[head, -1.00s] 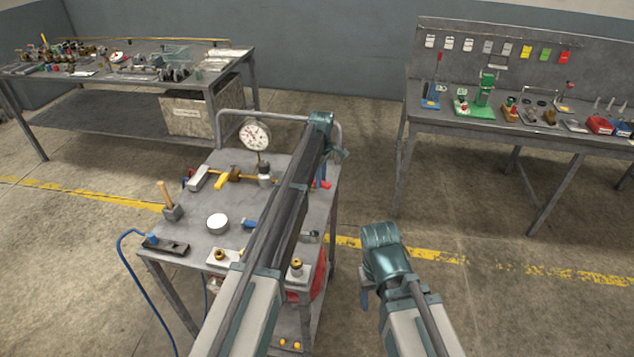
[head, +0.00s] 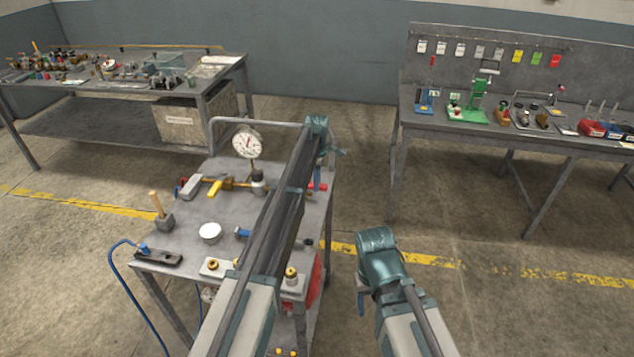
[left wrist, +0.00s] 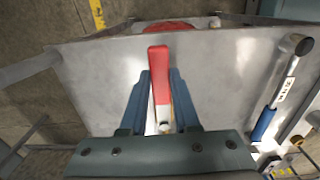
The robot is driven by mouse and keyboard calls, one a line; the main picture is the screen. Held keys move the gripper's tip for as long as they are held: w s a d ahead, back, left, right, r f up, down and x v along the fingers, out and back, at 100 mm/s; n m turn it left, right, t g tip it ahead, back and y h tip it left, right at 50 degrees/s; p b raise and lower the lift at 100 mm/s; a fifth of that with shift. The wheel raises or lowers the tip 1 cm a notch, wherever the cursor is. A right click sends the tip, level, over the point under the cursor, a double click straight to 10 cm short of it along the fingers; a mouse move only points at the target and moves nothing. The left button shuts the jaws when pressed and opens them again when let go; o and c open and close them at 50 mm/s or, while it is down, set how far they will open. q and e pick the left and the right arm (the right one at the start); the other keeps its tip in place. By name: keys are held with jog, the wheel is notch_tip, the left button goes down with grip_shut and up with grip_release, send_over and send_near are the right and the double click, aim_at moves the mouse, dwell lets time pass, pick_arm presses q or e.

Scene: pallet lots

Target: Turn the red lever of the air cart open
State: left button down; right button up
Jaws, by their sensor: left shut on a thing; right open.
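The red lever (left wrist: 159,75) stands between the two blue fingers of my left gripper (left wrist: 160,100) in the left wrist view, its red end pointing up the picture. A pale metal part of it runs down toward the gripper body. In the head view a bit of the red lever (head: 319,187) shows at the right edge of the cart top (head: 215,260), beside my left gripper (head: 316,180). My left gripper is shut on the lever; my forearm hides part of the cart. My right gripper (head: 361,300) is open and empty, right of the cart over the floor.
The cart top bears a dial gauge (head: 246,143), a yellow lever (head: 214,187), a wooden-handled mallet (head: 163,216) and a white round piece (head: 210,232). A blue-handled tool (left wrist: 275,100) lies right of the lever. Benches stand at left (head: 225,95) and right (head: 515,125).

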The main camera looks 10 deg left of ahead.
pick_arm(q)
jog(key=shift+w, duration=0.1)
jog(key=c, duration=0.6)
grip_release()
jog(key=shift+c, duration=0.2)
jog(key=shift+r, duration=0.1)
notch_tip(320, 180, up, 14)
jog(key=p, duration=1.3)
jog(key=shift+f+p, duration=0.2)
jog(key=shift+p, duration=0.2)
